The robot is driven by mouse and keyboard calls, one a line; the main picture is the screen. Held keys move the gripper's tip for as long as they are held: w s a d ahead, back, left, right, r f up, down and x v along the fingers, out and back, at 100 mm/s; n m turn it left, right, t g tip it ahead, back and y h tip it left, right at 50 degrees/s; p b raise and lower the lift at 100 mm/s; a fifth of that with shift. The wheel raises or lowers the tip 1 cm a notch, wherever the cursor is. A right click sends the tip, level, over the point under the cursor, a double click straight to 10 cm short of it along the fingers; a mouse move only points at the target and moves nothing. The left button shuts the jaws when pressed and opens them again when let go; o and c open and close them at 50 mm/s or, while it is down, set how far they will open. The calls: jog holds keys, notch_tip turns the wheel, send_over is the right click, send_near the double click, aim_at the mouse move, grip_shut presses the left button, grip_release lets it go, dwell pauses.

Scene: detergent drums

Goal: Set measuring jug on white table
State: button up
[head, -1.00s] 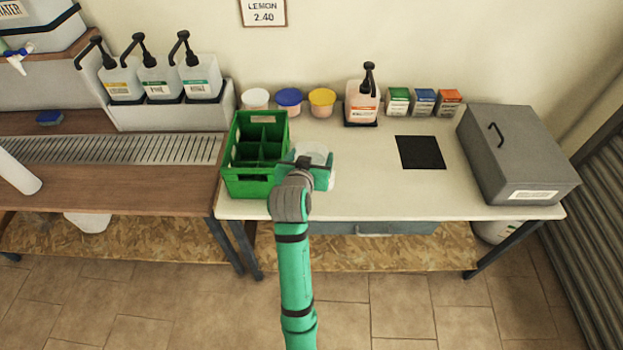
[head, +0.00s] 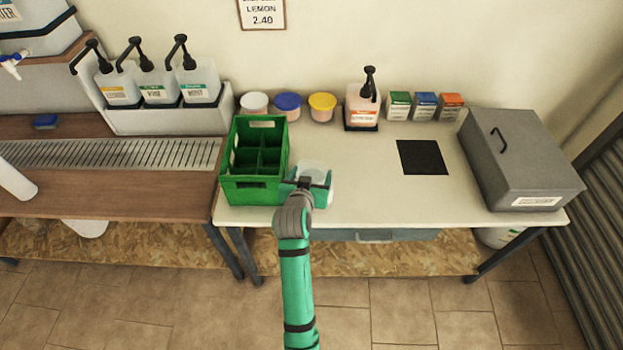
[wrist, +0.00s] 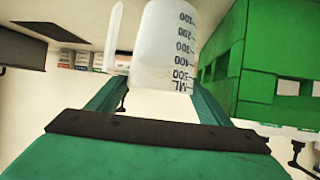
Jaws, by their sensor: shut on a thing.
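The measuring jug (head: 314,174) is a translucent white cup with a handle. The wrist view shows its dark scale marks on the jug (wrist: 166,45), upside down in that picture. My gripper (head: 309,188) is shut on the jug, with one finger on each side of it. The jug is over the front left part of the white table (head: 385,195), close beside the green crate. I cannot tell whether its base touches the table top. My gripper hides part of its near side.
The green divided crate (head: 254,190) stands just left of the jug; it also shows in the wrist view (wrist: 275,50). Tubs, a pump bottle (head: 362,105) and small boxes line the back. A black square (head: 422,157) and grey lidded box (head: 520,160) are right. The table's middle is clear.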

jog(key=shift+a+f, duration=0.1)
jog(key=shift+f, duration=0.9)
jog(key=shift+f, duration=0.1)
jog(key=o, duration=2)
jog(key=shift+f, duration=0.1)
jog(key=shift+s, duration=0.1)
